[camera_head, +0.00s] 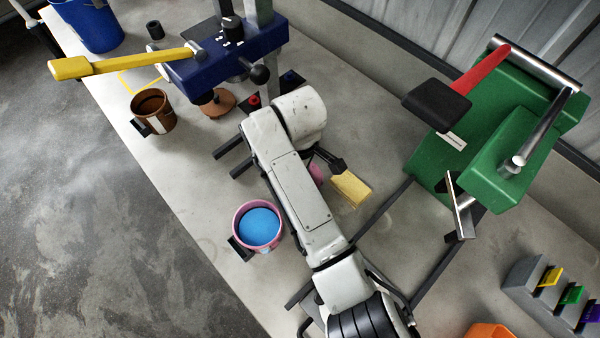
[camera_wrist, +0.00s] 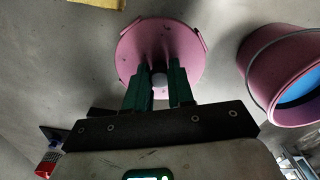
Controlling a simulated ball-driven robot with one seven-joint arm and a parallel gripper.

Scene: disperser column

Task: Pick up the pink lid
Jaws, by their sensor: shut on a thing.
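The pink lid (camera_wrist: 160,45) is a round disc in the upper middle of the wrist view. My gripper (camera_wrist: 160,88) has its two dark green fingers on either side of a small grey knob at the lid's near part, and is shut on it. In the head view only a sliver of the lid (camera_head: 317,172) shows beside my arm, which hides the gripper. I cannot tell whether the lid touches the table. The pink bucket (camera_head: 241,212) with blue contents stands open at the table's front edge; it also shows at the right of the wrist view (camera_wrist: 258,72).
A yellow block (camera_head: 351,188) lies just right of the lid. A brown bucket (camera_head: 150,108) and a blue machine with a yellow lever (camera_head: 120,64) stand at upper left. A green machine (camera_head: 490,130) stands at right, with a grey rack (camera_head: 540,290) below it.

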